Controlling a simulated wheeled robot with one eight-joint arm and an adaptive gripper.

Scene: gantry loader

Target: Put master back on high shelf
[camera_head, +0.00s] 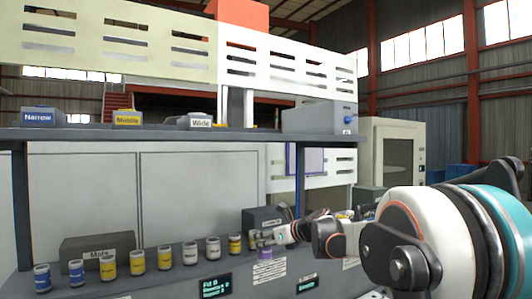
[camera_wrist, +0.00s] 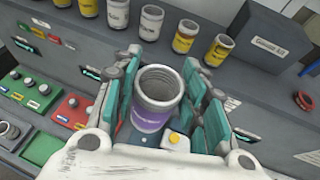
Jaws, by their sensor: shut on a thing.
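A grey metal can with a purple label, which looks like the master, (camera_wrist: 150,118) stands between my gripper's fingers (camera_wrist: 163,100) in the wrist view. Its open top faces the camera; the label's writing is too small to read. My gripper (camera_head: 264,242) is shut on it. In the head view only a small purple part of the can (camera_head: 265,254) shows, low at the counter's right side; I cannot tell whether it touches the counter. The high shelf (camera_head: 160,134) is a dark board well above it.
The shelf holds trays marked Narrow (camera_head: 38,117), Middle (camera_head: 127,118) and Wide (camera_head: 202,122), and a grey box (camera_head: 310,119) at right. Blue, yellow and white cans (camera_head: 137,261) line the counter. A dark box (camera_wrist: 265,42) stands near my gripper. Coloured button panels (camera_wrist: 72,110) lie at left.

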